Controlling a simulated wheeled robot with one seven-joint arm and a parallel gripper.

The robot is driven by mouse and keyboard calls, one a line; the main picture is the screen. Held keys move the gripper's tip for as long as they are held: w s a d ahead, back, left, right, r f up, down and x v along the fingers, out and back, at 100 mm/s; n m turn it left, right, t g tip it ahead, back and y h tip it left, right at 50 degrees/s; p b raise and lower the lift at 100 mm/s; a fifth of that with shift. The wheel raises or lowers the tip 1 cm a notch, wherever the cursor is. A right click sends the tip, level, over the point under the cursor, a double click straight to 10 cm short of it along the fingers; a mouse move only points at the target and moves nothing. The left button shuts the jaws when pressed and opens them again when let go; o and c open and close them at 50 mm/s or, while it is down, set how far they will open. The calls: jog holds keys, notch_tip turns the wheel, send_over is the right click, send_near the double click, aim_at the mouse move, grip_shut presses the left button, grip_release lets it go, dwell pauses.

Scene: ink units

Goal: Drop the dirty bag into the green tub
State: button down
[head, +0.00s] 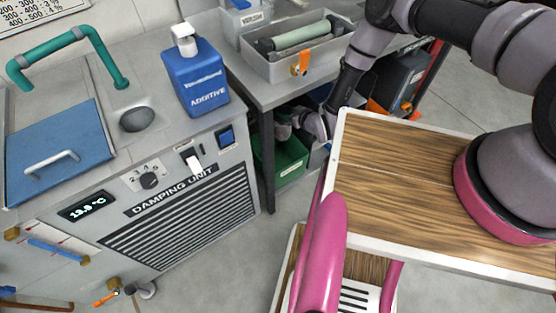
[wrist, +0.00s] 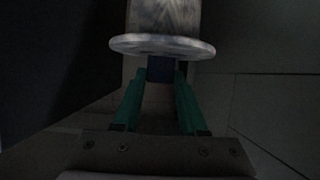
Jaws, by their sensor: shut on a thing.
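My gripper (wrist: 160,80) has its teal fingers shut on a small dark blue tab. The tab belongs to the dirty bag (wrist: 165,14), a mottled grey cylinder with a pale round flange between it and my fingers. In the head view the green tub (head: 290,165) stands low, under the grey table. My arm reaches down under the table, and its wrist end is just above and beside the tub. My fingertips and the bag cannot be made out in the head view. The wrist view is dark and does not show the tub clearly.
The table (head: 262,98) above my wrist carries a grey tray (head: 285,68) with a pale green roll. The damping unit (head: 180,215) stands to the left, with a blue additive bottle (head: 195,80) on it. A dark grey box (head: 402,77) stands right of my arm.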

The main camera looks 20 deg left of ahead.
aim_at(281, 120)
jog(key=shift+w+a, duration=0.2)
jog(key=shift+a, duration=0.75)
jog(key=shift+a+f, duration=0.1)
jog(key=shift+f, duration=2.95)
jog(key=shift+c, duration=1.9)
grip_release()
jog(key=v, duration=1.1)
jog(key=shift+a, duration=0.1)
